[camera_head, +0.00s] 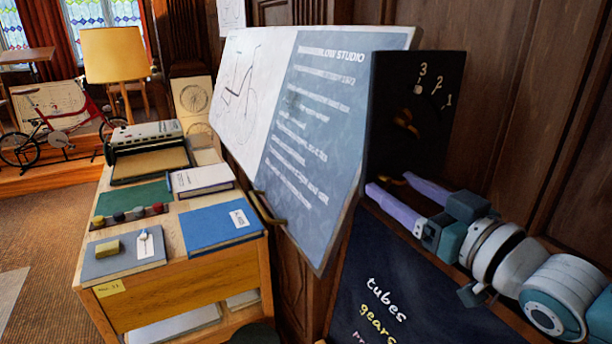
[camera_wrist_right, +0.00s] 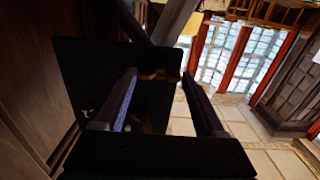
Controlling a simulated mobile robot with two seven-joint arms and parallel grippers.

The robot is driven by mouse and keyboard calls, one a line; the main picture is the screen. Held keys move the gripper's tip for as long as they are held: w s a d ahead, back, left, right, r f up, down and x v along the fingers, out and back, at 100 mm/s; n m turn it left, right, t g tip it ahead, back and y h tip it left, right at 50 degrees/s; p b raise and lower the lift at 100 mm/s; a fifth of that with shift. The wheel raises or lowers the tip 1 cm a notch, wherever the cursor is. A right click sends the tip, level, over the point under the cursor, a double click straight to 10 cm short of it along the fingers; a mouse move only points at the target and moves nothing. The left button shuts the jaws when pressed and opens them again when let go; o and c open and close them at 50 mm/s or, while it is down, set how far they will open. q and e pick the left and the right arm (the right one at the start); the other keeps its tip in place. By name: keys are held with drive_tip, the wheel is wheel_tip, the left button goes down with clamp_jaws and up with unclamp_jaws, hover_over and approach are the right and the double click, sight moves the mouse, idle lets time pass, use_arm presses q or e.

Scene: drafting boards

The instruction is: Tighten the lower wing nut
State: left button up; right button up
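The black panel (camera_head: 420,85) with the white numbers 3, 2 and 1 stands right of the big drawing board. An upper brass wing nut (camera_head: 405,122) sits on its face below the numbers. The lower wing nut (camera_head: 397,181) shows only as a small brass piece, partly hidden by my right gripper's finger. My right gripper (camera_head: 387,181) is open, with its two purple fingers spread beside the lower part of the panel. In the right wrist view, the dark panel (camera_wrist_right: 85,75) and a brass piece (camera_wrist_right: 157,76) show between the fingers; which nut it is I cannot tell. My left gripper is not in view.
The drawing board (camera_head: 310,130) stands left of the panel, close to my right fingers. A chalkboard (camera_head: 400,280) lies below my right arm. A wood-panelled wall is behind.

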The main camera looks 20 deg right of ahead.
drive_tip(key=o, duration=0.4)
drive_tip(key=shift+c, duration=0.2)
drive_tip(key=shift+s, duration=0.1)
drive_tip(key=s+b, duration=0.2)
drive_tip(key=s, duration=0.7)
drive_tip(key=shift+s+d, duration=0.35)
drive_tip(key=shift+d, duration=0.05)
